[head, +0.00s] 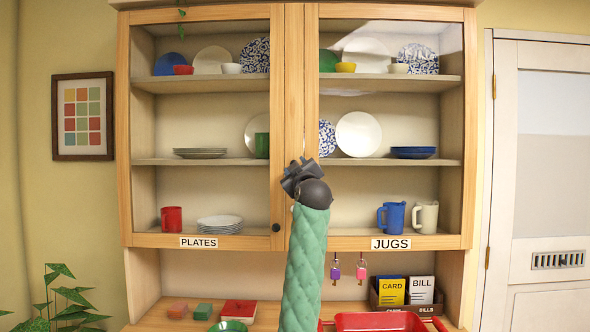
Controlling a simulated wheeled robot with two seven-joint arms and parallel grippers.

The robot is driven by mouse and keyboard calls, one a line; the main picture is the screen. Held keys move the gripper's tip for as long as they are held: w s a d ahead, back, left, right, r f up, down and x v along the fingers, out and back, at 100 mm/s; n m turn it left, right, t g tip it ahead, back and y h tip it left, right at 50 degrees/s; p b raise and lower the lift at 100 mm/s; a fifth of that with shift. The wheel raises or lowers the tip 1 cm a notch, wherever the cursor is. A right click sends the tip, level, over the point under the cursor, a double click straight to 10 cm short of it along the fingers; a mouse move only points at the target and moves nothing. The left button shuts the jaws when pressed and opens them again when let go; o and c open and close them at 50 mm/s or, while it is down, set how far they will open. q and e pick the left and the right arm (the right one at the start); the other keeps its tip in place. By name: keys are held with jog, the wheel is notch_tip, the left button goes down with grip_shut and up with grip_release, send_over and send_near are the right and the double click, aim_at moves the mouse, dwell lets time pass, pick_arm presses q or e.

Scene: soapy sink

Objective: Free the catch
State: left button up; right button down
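A wooden cabinet with two doors stands ahead, a left door (125,130) marked PLATES and a right door (468,130) marked JUGS. Both look shut. The left door has a small dark knob (276,227) low on its inner edge. My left gripper (295,172) is dark and raised in front of the middle, where the doors meet. Whether its fingers are open or shut is unclear. My green-sleeved arm hides the lower inner edge of the right door. I cannot make out a catch; it may be hidden. My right gripper is out of view.
Plates, bowls and jugs stand on the shelves. Below, two keys hang, one purple (335,272) and one pink (361,272). A red tray (380,321), a card box (405,294), and a red block (239,310) are on the counter. A white door (540,180) is right.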

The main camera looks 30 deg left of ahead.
pick_arm(q)
jog(key=b+v, duration=0.1)
jog(key=v, duration=0.5)
jog(key=shift+d+b, duration=0.2)
jog(key=shift+b, duration=0.1)
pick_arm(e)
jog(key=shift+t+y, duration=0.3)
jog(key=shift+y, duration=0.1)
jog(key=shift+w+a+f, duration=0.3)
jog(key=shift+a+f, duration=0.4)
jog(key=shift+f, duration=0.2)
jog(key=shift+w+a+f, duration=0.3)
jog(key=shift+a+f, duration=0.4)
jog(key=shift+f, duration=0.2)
pick_arm(q)
jog(key=shift+s+f, duration=0.1)
jog(key=shift+s, duration=0.05)
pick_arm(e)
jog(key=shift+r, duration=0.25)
